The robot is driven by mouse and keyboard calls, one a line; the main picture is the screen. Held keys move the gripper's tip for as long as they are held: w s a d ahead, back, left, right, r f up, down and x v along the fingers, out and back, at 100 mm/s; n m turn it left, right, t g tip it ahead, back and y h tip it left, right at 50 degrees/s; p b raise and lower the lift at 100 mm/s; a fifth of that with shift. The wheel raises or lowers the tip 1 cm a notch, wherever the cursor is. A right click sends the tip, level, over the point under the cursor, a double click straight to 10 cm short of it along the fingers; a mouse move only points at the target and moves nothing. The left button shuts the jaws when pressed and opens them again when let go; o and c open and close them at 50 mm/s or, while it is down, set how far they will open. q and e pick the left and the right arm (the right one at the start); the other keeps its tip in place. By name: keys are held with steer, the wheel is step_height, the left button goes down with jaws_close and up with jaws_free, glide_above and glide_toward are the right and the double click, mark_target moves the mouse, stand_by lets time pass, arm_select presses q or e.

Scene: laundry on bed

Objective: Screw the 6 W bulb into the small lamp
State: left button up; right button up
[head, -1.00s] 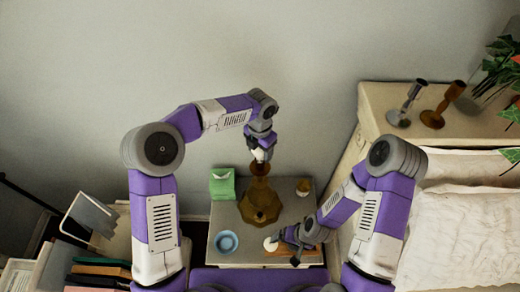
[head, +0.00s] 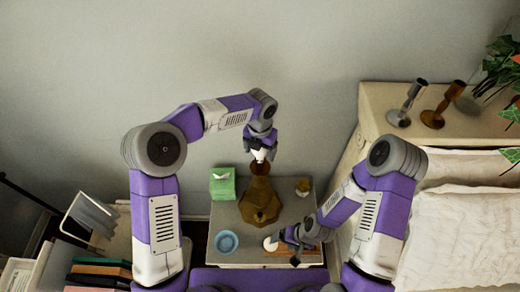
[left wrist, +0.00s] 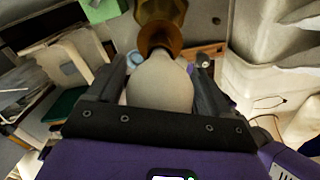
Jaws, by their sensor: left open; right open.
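The small brown lamp (head: 261,202) stands on the grey nightstand, its socket end upward. A pale bulb (left wrist: 160,82) sits at the lamp's socket in the left wrist view, its narrow end toward the brown rim. Whether it is fully seated cannot be told. My left gripper (head: 262,150) is above the lamp, open, with one finger on each side of the bulb. No wattage mark is readable. My right gripper (head: 283,240) is open, low over the nightstand's front right, beside a round white object (head: 270,244) that may be another bulb.
On the nightstand (head: 228,255) are a green tissue box (head: 222,184), a blue bowl (head: 227,242), a small brown jar (head: 304,187) and a wooden tray (head: 300,250). The bed with pillows (head: 462,215) lies right. A cabinet with two metal stands (head: 405,105) is behind it.

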arm_select(q)
steer(key=n, duration=1.1)
steer(key=shift+b, duration=0.4)
steer(key=n, duration=0.8)
steer(key=shift+b, duration=0.4)
steer(key=n, duration=0.8)
steer(key=shift+b, duration=0.3)
steer(key=n, duration=0.3)
steer(key=shift+n, duration=0.4)
steer(key=shift+c, duration=0.5)
